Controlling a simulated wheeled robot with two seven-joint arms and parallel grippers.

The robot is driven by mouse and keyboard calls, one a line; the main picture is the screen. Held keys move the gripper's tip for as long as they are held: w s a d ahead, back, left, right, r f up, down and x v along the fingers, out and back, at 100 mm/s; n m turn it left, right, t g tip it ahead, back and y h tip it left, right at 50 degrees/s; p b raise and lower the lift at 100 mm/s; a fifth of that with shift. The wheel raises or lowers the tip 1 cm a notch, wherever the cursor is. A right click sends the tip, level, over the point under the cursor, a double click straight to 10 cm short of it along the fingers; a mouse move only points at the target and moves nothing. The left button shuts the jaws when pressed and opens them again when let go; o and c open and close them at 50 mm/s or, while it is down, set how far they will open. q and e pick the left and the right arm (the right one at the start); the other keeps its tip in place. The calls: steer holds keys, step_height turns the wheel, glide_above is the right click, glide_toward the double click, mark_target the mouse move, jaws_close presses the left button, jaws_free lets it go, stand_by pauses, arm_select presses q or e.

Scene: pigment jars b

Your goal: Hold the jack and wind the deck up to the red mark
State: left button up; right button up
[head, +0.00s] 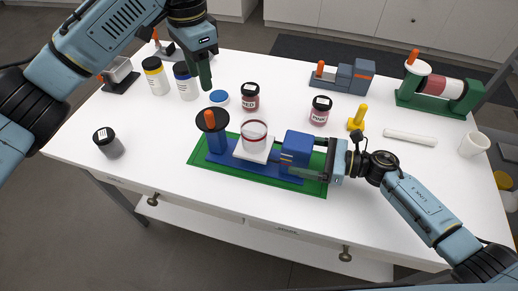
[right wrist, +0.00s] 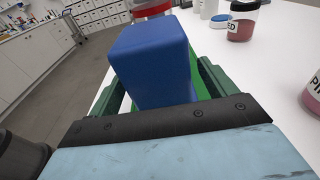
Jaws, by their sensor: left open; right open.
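The jack stands on a green base (head: 262,181) on the table in the head view. Its blue post at left carries a black crank disc (head: 219,127) with an orange knob (head: 209,119). A clear glass (head: 254,138) with a red ring sits on the white deck (head: 252,154). My right gripper (head: 312,158) is open, with its green fingers either side of the blue end block (head: 295,147). The block (right wrist: 150,65) also shows between the fingers in the right wrist view; contact is unclear. My left gripper (head: 204,77) is open, above and behind the crank, touching nothing.
A blue lid (head: 219,98) and dark-lidded jars (head: 250,97) (head: 320,110) stand behind the jack. A yellow piece (head: 357,118) is near my right arm. A grey jar (head: 109,143) stands at left.

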steer(key=v, duration=1.1)
steer(key=shift+s+f, duration=0.1)
